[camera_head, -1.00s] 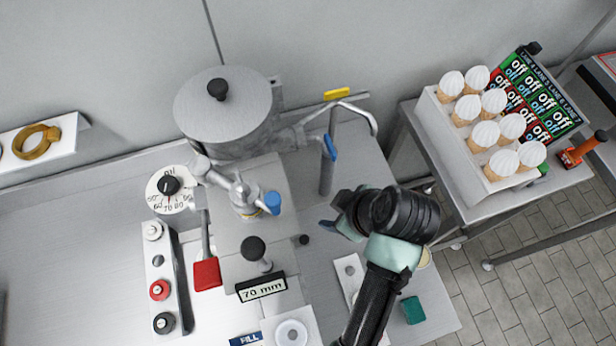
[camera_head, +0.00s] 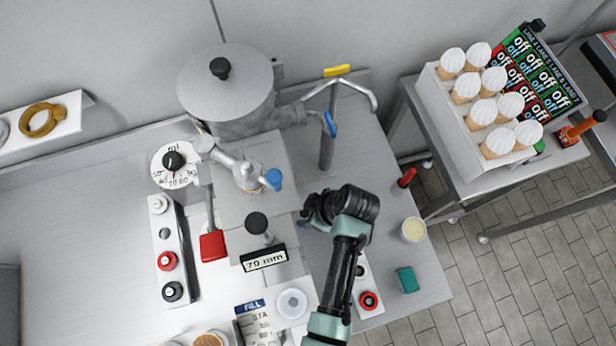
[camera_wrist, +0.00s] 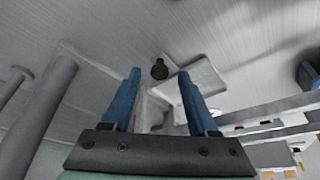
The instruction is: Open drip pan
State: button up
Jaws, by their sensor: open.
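In the wrist view, a small black knob (camera_wrist: 160,68) shows just ahead of my gripper (camera_wrist: 159,75), in the gap between its two blue fingertips. My gripper is open, with nothing between its fingers. A shallow grey tray-like panel (camera_wrist: 202,76) lies beside the knob; it may be the drip pan, but I cannot tell for sure. In the head view my gripper (camera_head: 308,212) is right of the filling machine's black-topped post (camera_head: 257,222), low by the machine's right side. The arm and gripper hide the knob there.
The steel hopper (camera_head: 226,95) stands behind. A metal pipe with a blue handle (camera_head: 328,125) rises behind my gripper. A pale cup (camera_head: 413,230), a green block (camera_head: 406,280) and a red button (camera_head: 369,301) sit to the right. A cone rack (camera_head: 447,120) stands farther right.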

jog(key=shift+w+a+f, duration=0.1)
jog(key=shift+f, duration=0.15)
grip_shut()
dwell(1.4)
